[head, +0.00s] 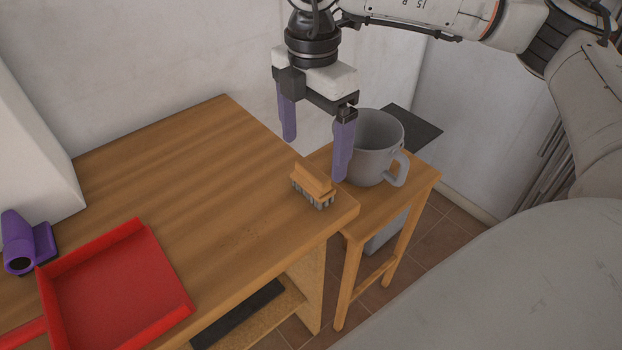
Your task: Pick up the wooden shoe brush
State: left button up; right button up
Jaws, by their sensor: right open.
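The wooden shoe brush (313,183) lies on the wooden table (190,190) near its right corner. It has a light wooden back and grey bristles facing down. My right gripper (315,160) points down above the brush, with its two purple fingers spread apart. It is open and empty. Its fingertips look higher than and a little behind the brush; the exact gap cannot be told. My left gripper is not in view.
A grey mug (372,145) stands on a small wooden stool (420,185) right of the table, close to my right finger. A red dustpan (115,285) and a purple object (25,243) lie at the left. The table's middle is clear. A wall stands behind.

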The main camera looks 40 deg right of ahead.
aim_at(312, 169)
jog(key=shift+s+a+f+p, duration=0.1)
jog(key=shift+f+p, duration=0.1)
jog(key=shift+f, duration=1.35)
jog(key=shift+s+a+f+p, duration=0.1)
jog(key=shift+f+p, duration=0.1)
jog(key=shift+f, duration=1.3)
jog(key=c, duration=1.2)
jog(key=shift+r+b, duration=0.3)
jog(key=shift+r, duration=4.75)
